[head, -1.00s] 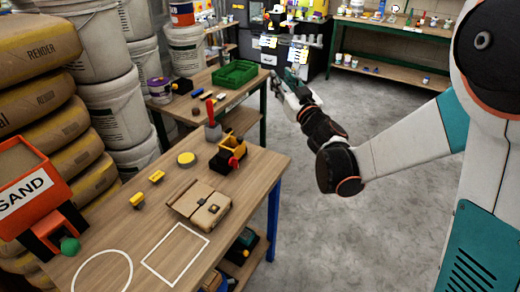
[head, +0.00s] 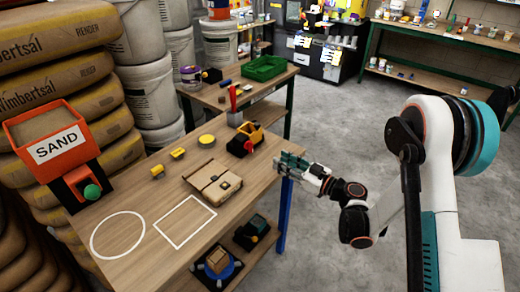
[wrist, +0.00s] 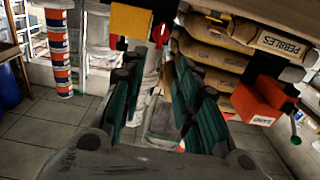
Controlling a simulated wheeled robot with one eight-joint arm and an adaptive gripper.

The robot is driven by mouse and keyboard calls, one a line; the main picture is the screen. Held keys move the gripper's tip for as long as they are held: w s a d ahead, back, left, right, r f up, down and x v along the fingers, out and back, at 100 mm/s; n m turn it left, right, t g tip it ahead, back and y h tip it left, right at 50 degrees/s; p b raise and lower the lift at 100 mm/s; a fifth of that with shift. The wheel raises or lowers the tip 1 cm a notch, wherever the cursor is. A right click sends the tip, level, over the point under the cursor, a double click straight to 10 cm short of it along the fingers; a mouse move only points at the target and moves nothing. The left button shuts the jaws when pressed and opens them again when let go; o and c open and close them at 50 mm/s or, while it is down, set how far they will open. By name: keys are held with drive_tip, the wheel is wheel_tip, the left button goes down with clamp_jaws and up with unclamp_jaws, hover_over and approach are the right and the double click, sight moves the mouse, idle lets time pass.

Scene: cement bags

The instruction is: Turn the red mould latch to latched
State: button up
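The red latch (head: 249,145) is a small red part on the front of a yellow-and-black mould (head: 250,133) near the bench's far right edge. Its exact angle is too small to tell. In the wrist view, the red latch (wrist: 158,34) shows at the top, beside a yellow block (wrist: 130,20). My gripper (head: 290,162) is just off the bench's right edge, to the right of and nearer than the latch, not touching it. In the wrist view, the teal fingers of my gripper (wrist: 160,100) are wide apart with nothing between them.
A cardboard-coloured box (head: 208,174) lies on the bench (head: 150,198) near the right edge. A yellow disc (head: 206,140) and small yellow pieces lie behind it. An orange SAND hopper (head: 55,140) stands at left. A second table holds a green crate (head: 264,68). Open floor lies right.

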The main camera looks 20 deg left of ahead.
sight(250, 147)
drive_tip(key=b+x, duration=0.2)
drive_tip(key=x, duration=1)
drive_tip(key=shift+w+a+r, duration=0.1)
drive_tip(key=shift+w+a, duration=0.1)
drive_tip(key=shift+a, duration=0.05)
clamp_jaws()
